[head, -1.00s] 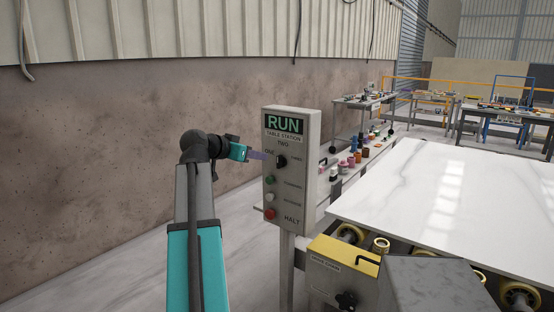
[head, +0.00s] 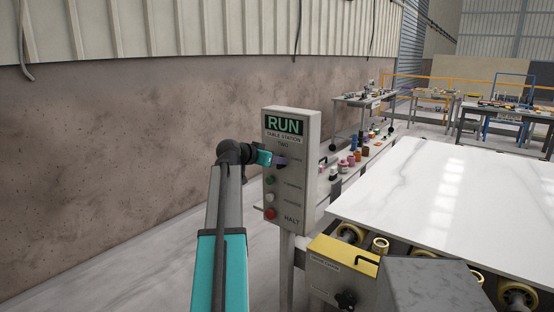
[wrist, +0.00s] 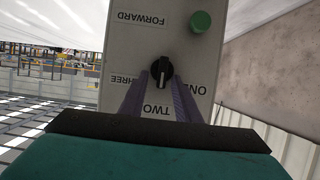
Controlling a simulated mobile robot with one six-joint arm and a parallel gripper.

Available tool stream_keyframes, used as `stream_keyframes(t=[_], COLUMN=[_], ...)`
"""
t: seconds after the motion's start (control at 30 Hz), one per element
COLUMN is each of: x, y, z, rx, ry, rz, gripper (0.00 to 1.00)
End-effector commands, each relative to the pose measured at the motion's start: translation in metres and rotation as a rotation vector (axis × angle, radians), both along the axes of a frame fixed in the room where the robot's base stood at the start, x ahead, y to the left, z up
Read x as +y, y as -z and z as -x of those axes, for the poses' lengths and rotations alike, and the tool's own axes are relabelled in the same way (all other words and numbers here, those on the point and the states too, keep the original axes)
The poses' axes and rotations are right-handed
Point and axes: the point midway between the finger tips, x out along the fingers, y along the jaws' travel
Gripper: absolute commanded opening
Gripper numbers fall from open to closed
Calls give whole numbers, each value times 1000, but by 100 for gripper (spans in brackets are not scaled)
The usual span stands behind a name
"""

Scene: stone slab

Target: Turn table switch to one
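The table switch is a black rotary knob (wrist: 161,72) on the grey control panel (head: 307,150). The wrist view is upside down; the knob's white mark points down there, towards TWO. ONE is on the right and THREE on the left in that view. My gripper (wrist: 160,78) is open, with one purple finger on each side of the knob's pointer end. I cannot tell whether the fingers touch it. In the head view my gripper (head: 281,161) is at the panel face and hides most of the knob.
A green button (wrist: 201,22) sits close to the knob, with a white and a red HALT button (head: 270,213) lower on the panel. A white stone slab (head: 430,195) on rollers is at the right. A wall stands on the left.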

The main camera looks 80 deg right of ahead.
Motion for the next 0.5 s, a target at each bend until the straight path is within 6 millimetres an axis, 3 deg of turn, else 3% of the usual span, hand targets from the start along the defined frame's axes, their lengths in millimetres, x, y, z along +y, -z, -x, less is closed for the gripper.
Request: stream_keyframes(t=[0.37, 0.5], x=[-3, -3], y=[2, 1], z=[2, 2], rx=[0, 0], ry=[0, 0], rz=[0, 0], gripper=[30, 6])
